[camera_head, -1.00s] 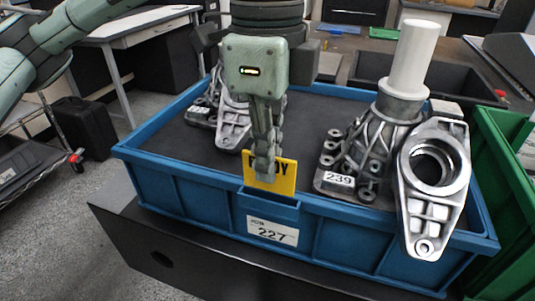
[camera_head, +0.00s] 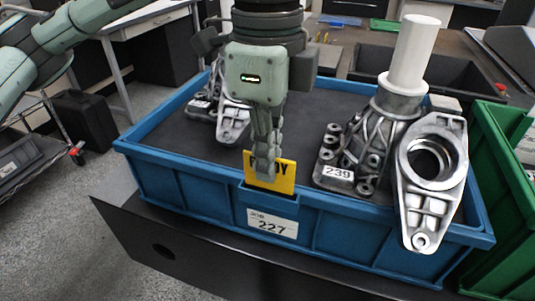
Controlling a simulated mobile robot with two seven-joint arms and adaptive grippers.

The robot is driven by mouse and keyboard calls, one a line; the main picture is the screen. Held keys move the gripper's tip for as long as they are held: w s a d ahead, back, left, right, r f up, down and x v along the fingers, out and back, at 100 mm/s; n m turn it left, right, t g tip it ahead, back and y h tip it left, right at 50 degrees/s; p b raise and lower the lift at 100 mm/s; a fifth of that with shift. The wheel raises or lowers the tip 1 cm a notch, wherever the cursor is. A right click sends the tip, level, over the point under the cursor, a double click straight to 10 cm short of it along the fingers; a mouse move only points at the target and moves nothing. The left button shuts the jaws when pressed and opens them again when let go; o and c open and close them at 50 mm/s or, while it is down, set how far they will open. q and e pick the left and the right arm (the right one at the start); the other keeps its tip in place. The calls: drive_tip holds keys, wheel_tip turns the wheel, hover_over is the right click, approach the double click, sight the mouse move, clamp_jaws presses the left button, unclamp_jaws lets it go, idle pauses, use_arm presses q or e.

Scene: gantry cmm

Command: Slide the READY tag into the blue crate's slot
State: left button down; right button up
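The yellow READY tag (camera_head: 286,178) is upright at the front wall of the blue crate (camera_head: 190,190). My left gripper (camera_head: 264,172) points down from above, with its fingers closed on the tag and covering the middle of its lettering. The slot is the blue pocket (camera_head: 270,200) on the crate's front wall, above the white label 227 (camera_head: 272,223). The tag's lower edge meets the pocket's top and seems to dip behind its front lip; how deep it sits is hidden. My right gripper is not in view.
A metal casting with a white cylinder (camera_head: 412,55) and label 239 stands in the crate's right part. A ring-shaped casting (camera_head: 432,185) leans over the right front wall. More castings (camera_head: 230,118) lie behind my gripper. A green crate (camera_head: 505,150) stands close at the right.

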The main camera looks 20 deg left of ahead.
use_arm(q)
drive_tip(key=shift+f, duration=0.2)
drive_tip(key=shift+f, duration=0.3)
drive_tip(key=shift+f, duration=0.25)
idle(0.3)
drive_tip(key=shift+f+p, duration=0.3)
drive_tip(key=shift+f, duration=0.05)
drive_tip(key=c, duration=2.2)
unclamp_jaws()
drive_tip(key=o, duration=0.6)
drive_tip(key=shift+c, duration=0.2)
drive_tip(key=shift+o, duration=0.2)
drive_tip(key=shift+o, duration=1)
